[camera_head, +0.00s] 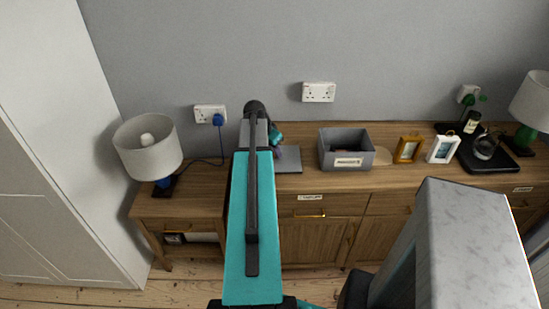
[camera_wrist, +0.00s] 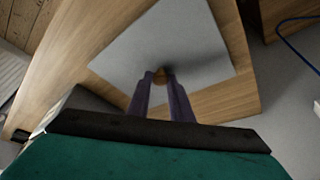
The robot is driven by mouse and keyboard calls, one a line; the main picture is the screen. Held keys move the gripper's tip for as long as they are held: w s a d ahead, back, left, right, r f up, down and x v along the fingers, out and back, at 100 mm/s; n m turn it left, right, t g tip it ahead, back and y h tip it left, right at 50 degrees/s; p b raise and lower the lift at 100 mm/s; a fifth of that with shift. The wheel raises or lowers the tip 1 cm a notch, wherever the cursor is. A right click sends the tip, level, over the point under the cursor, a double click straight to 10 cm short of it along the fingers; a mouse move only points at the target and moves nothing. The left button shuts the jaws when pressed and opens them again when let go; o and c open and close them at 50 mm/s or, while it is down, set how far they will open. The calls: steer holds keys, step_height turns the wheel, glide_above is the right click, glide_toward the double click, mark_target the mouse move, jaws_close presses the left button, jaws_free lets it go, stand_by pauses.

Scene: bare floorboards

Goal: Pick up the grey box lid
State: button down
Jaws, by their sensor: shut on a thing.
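The grey box lid (camera_head: 291,161) is a flat grey panel over the sideboard top, partly hidden by my arm in the head view. It shows large in the wrist view (camera_wrist: 190,40), with a small brown knob (camera_wrist: 160,75) near its middle. My gripper (camera_wrist: 160,77) has its two purple fingers on either side of that knob, shut on it. I cannot tell whether the lid touches the wood. The open grey box (camera_head: 347,162), with a white label on its front, stands right of the lid. Part of it shows at lower left in the wrist view.
The wooden sideboard (camera_head: 330,204) runs along the wall. A lamp (camera_head: 148,147) stands at its left end. Right of the box are a round wooden board (camera_head: 382,156), a gold frame (camera_head: 407,149), a white frame (camera_head: 443,149), a black tray (camera_head: 489,162) and another lamp (camera_head: 532,101).

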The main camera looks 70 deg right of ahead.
steer(key=shift+r, duration=0.15)
steer(key=shift+r+b, duration=0.75)
steer(key=shift+r, duration=0.9)
steer(key=s+a+b, duration=0.1)
steer(key=s+a, duration=0.1)
steer(key=a, duration=0.1)
steer(key=s+a+b, duration=0.2)
steer(key=a, duration=0.1)
steer(key=s+a+b, duration=0.1)
steer(key=s+a, duration=0.1)
steer(key=a, duration=0.1)
steer(key=shift+s+r, duration=0.1)
steer(key=shift+r, duration=0.2)
steer(key=b, duration=0.2)
steer(key=shift+s+a+b, duration=0.15)
steer(key=shift+b, duration=0.25)
steer(key=b, duration=0.4)
steer(key=shift+s+a, duration=0.3)
steer(key=shift+a, duration=0.1)
steer(key=b, duration=0.2)
steer(key=shift+s+a+b, duration=0.2)
steer(key=shift+a+b, duration=0.2)
steer(key=shift+s+a+r+b, duration=0.2)
steer(key=shift+s+a+b, duration=0.3)
steer(key=shift+b, duration=0.35)
steer(key=shift+s+a+r+b, duration=0.15)
steer(key=shift+s+a+b, duration=0.15)
steer(key=shift+a+b, duration=0.45)
steer(key=shift+d, duration=0.1)
